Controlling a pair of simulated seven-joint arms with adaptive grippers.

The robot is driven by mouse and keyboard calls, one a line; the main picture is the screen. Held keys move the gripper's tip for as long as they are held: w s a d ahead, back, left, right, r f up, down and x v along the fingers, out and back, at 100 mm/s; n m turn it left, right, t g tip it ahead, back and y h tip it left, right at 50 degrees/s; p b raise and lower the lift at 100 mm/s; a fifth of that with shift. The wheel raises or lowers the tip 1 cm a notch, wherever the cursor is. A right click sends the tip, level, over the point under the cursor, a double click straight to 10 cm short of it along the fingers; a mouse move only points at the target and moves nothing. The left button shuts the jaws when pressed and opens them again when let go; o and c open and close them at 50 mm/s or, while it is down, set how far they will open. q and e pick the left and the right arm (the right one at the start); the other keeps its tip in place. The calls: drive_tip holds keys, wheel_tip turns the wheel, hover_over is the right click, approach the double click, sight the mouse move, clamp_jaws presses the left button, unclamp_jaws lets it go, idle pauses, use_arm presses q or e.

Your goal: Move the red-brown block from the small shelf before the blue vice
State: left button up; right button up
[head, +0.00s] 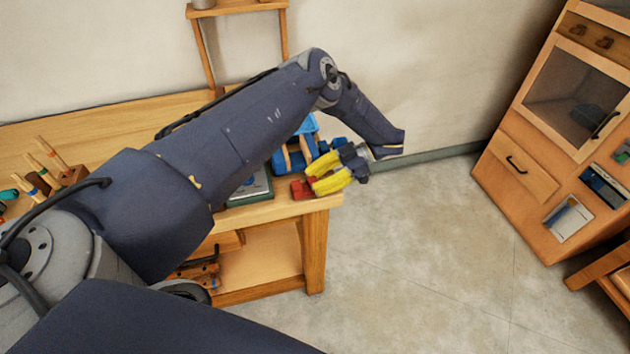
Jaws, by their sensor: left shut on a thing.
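The red-brown block (300,190) is at the right end of the workbench, in front of the blue vice (291,158). My left gripper (313,179), with yellow fingers, reaches in from the right side and is shut on the block. I cannot tell whether the block touches the bench top. My left arm crosses the view and hides part of the vice and bench. The small wooden shelf (239,7) stands at the back wall, cut off by the top edge. My right gripper is not in view.
The wooden workbench (318,204) has a lower shelf with tools. A green-grey flat thing (252,189) lies left of the block. Screwdriver-like tools (42,168) stand at far left. A wooden cabinet (515,168) stands at right. The floor between is clear.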

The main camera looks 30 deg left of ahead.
use_arm(q)
drive_tip(key=shift+f, duration=0.35)
idle(0.5)
drive_tip(key=o, duration=1.6)
drive_tip(key=shift+o, duration=0.2)
drive_tip(key=shift+r, duration=0.15)
drive_tip(key=shift+r, duration=3.35)
